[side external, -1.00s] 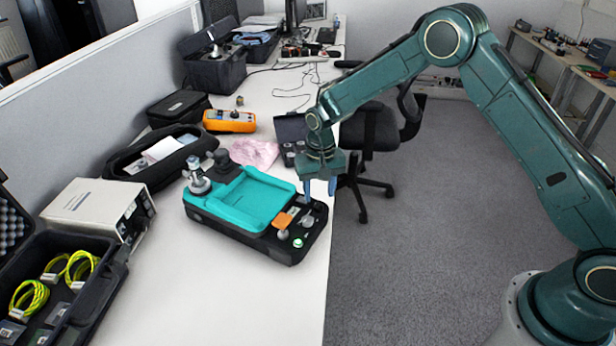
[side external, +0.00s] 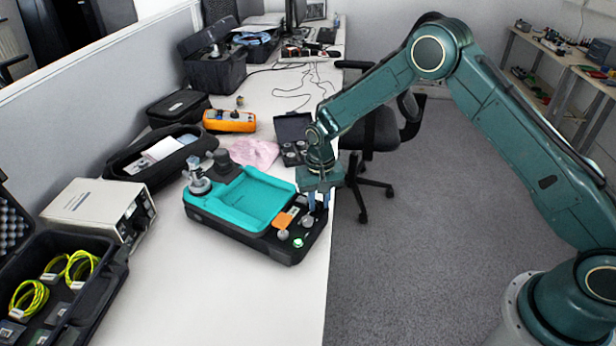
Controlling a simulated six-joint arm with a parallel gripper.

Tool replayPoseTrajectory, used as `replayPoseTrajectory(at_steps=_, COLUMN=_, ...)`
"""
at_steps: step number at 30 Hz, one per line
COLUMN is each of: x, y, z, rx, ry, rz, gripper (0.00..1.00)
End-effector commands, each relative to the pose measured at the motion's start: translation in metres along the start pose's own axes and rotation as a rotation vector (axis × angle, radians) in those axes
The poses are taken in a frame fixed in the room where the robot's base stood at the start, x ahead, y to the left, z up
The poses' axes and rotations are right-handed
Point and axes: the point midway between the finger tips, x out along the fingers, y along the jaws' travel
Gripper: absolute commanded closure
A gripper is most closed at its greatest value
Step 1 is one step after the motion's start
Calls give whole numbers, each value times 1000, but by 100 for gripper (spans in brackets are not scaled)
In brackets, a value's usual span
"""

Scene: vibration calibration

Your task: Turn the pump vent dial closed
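The pump unit has a black base (side external: 240,239) with a teal tray top (side external: 245,203) and stands near the table's right edge. Its front right end carries an orange block (side external: 284,220), a small grey knob (side external: 307,221), another grey knob (side external: 282,234) and a green-lit button (side external: 298,242). Which control is the vent dial is not clear. My gripper (side external: 318,203) points down at the unit's right corner, behind the knobs. Its fingertips are low at the base there; what lies between them is hidden or too small to tell.
A grey box instrument (side external: 100,212) and an open black case (side external: 75,310) with yellow-green cables lie to the left. A pink cloth (side external: 254,152), an orange meter (side external: 229,121) and a small open case (side external: 293,127) are behind. The front tabletop is clear.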

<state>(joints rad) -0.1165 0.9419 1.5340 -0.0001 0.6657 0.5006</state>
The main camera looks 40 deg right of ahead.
Motion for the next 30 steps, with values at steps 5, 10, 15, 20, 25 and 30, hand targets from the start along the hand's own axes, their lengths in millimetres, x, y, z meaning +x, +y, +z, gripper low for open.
replayPoseTrajectory(at_steps=5, x=0, y=0, z=0, rx=-8, ry=0, rz=0, gripper=99)
replayPoseTrajectory(at_steps=10, x=-1, y=0, z=0, rx=-44, ry=0, rz=0, gripper=99)
replayPoseTrajectory(at_steps=15, x=-1, y=0, z=0, rx=-119, ry=0, rz=0, gripper=99)
replayPoseTrajectory(at_steps=20, x=-1, y=0, z=0, rx=-227, ry=0, rz=0, gripper=99)
replayPoseTrajectory(at_steps=25, x=-1, y=0, z=0, rx=-375, ry=1, rz=0, gripper=99)
replayPoseTrajectory(at_steps=30, x=-1, y=0, z=0, rx=-536, ry=1, rz=0, gripper=99)
